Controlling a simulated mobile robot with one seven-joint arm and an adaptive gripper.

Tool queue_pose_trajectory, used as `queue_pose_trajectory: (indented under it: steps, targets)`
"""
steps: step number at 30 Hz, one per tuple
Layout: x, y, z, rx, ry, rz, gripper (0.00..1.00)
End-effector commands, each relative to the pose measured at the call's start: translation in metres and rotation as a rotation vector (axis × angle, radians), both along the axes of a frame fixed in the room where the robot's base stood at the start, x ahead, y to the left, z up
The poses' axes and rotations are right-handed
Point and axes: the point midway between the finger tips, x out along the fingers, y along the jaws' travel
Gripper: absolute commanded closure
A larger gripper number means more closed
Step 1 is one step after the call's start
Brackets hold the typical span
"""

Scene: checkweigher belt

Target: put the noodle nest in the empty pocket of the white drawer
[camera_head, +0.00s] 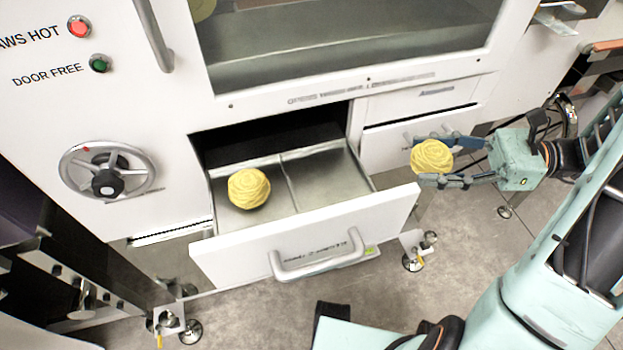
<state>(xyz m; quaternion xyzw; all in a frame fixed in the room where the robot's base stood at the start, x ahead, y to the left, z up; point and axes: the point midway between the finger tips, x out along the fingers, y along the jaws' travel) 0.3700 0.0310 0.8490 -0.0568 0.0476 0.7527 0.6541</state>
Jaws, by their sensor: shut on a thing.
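My gripper (444,158) is at the right, shut on a yellow noodle nest (431,156). It holds the nest in the air, to the right of the open white drawer (225,262). The drawer is pulled out and has two metal pockets with a thin divider between them. A second noodle nest (249,188) sits in the left pocket. The right pocket (325,180) is empty. The back of the drawer is in shadow inside the machine.
The drawer's front has a grey bar handle (318,258). A closed drawer front (400,145) is behind my gripper. A handwheel (107,175), a red button (78,27) and a green button (100,63) are on the machine's left. Open floor (270,305) lies in front.

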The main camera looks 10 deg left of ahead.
Motion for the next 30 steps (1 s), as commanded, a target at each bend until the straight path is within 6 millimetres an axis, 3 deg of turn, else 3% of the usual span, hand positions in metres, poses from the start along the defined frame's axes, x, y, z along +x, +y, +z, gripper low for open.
queue_pose_trajectory:
  steps: [5, 21, 30]
  targets:
    - [-0.005, 0.011, -0.003, -0.001, 0.001, 0.021, 0.74]
    - [-0.027, 0.144, -0.003, -0.001, 0.002, 0.021, 0.74]
    - [-0.03, 0.169, -0.003, -0.002, 0.001, 0.018, 0.74]
